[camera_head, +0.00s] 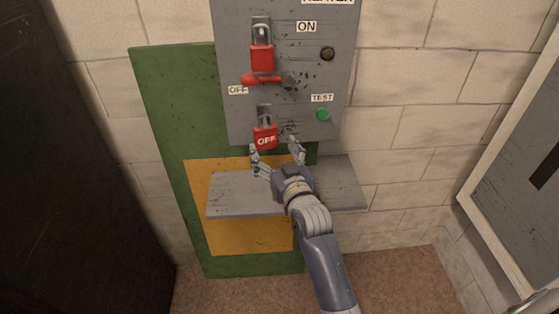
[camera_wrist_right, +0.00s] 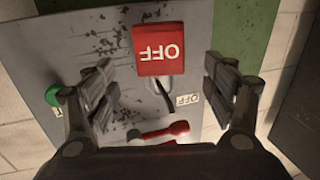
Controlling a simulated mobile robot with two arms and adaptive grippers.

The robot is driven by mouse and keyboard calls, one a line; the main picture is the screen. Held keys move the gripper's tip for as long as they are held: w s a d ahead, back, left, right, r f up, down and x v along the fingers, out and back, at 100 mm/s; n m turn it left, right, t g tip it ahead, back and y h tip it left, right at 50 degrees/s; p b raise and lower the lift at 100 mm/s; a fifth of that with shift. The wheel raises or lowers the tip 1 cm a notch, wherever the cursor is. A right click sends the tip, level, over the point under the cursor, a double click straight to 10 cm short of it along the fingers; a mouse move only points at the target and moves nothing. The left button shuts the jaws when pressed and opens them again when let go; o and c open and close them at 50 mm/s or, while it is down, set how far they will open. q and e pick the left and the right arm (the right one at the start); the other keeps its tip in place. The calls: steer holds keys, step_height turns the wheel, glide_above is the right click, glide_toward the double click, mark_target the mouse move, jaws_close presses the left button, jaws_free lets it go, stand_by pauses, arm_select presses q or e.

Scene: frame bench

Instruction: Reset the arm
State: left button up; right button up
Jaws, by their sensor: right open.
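My right gripper (camera_head: 277,153) is open in front of the lower part of a grey wall panel. A red tag marked OFF (camera_head: 265,138) hangs there, close to the left finger in the head view. In the right wrist view the OFF tag (camera_wrist_right: 159,50) appears upside down beyond the open fingers (camera_wrist_right: 165,92), with nothing held between them. A red lever (camera_head: 262,79) sits at the OFF label, and it also shows in the right wrist view (camera_wrist_right: 167,132). My left gripper is out of view.
A green TEST button (camera_head: 323,115) and a dark round knob (camera_head: 327,53) are at the panel's right. A grey shelf (camera_head: 235,196) juts out below my gripper. A dark surface fills the left, and a grey framed panel (camera_head: 520,170) stands right.

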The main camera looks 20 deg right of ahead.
steer(key=shift+s, duration=2.25)
steer(key=s+a+f+n+g+y, duration=0.1)
steer(key=s+f+g, duration=0.25)
steer(key=f, duration=0.95)
steer(key=s+a+f+g, duration=0.2)
steer(key=s+f, duration=0.2)
steer(key=f, duration=0.8)
steer(key=s+a+f+n+g+y, duration=0.1)
steer(key=s+f+g, duration=0.25)
steer(key=f, duration=0.95)
steer(key=s+d+f+g, duration=0.2)
steer(key=s+f+g, duration=0.2)
steer(key=s+f, duration=1.45)
steer(key=s+d+f+g, duration=0.2)
steer(key=s, duration=0.8)
steer(key=s+d+f+g+h, duration=0.1)
steer(key=s+d+f+g, duration=0.1)
steer(key=s, duration=0.9)
steer(key=shift+d+f+n+h, duration=0.3)
steer(key=shift+d+f, duration=0.15)
